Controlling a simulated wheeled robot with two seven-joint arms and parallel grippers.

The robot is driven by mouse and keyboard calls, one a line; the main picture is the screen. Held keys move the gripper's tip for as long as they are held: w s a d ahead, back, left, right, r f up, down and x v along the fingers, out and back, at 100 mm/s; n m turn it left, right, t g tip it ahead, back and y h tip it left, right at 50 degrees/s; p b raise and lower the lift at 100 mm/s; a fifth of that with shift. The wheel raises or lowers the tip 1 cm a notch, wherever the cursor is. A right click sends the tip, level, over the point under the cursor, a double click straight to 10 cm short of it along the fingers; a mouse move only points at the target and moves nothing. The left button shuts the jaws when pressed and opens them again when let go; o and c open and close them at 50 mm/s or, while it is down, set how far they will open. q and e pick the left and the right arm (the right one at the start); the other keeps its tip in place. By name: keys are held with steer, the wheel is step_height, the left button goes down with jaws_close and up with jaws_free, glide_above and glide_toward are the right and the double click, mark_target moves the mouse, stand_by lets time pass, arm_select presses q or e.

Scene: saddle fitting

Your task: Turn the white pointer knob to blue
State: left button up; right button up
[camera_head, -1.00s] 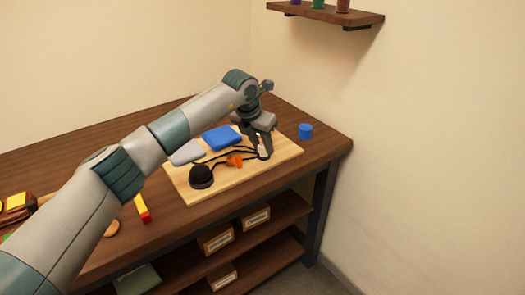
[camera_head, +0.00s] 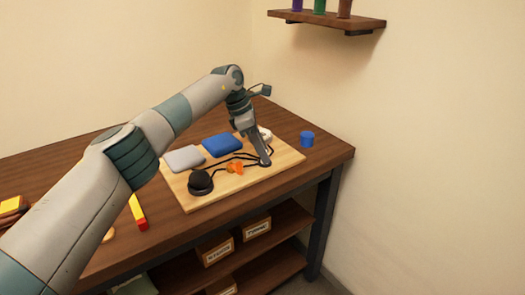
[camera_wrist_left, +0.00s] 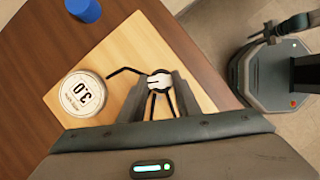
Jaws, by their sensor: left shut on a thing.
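The white pointer knob (camera_wrist_left: 158,81) sits on the light wooden board (camera_wrist_left: 130,48), a dark mark on its top. In the left wrist view my left gripper (camera_wrist_left: 159,87) has one finger on each side of it, shut on it. In the head view the left gripper (camera_head: 264,160) reaches down to the board's right part and hides the knob. Black lines run over the board from the knob's place towards a blue pad (camera_head: 222,144), a grey pad (camera_head: 184,159), an orange piece (camera_head: 235,168) and a black dome (camera_head: 200,182). My right gripper is not in view.
A blue cylinder (camera_head: 307,139) stands on the table right of the board. A wall shelf (camera_head: 327,20) hangs above.

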arm_select(q)
steer(key=shift+m, duration=0.6)
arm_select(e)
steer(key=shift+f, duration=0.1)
arm_select(q)
steer(key=shift+g, duration=0.3)
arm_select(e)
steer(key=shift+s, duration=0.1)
arm_select(q)
steer(key=shift+w, duration=0.1)
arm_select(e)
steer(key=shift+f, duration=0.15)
arm_select(q)
steer(key=shift+r+m, duration=0.1)
steer(key=shift+m, duration=0.3)
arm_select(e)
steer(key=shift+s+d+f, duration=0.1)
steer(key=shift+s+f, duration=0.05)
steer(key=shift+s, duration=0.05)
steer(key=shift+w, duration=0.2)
arm_select(q)
steer(key=o, duration=1)
steer(key=shift+o, duration=0.2)
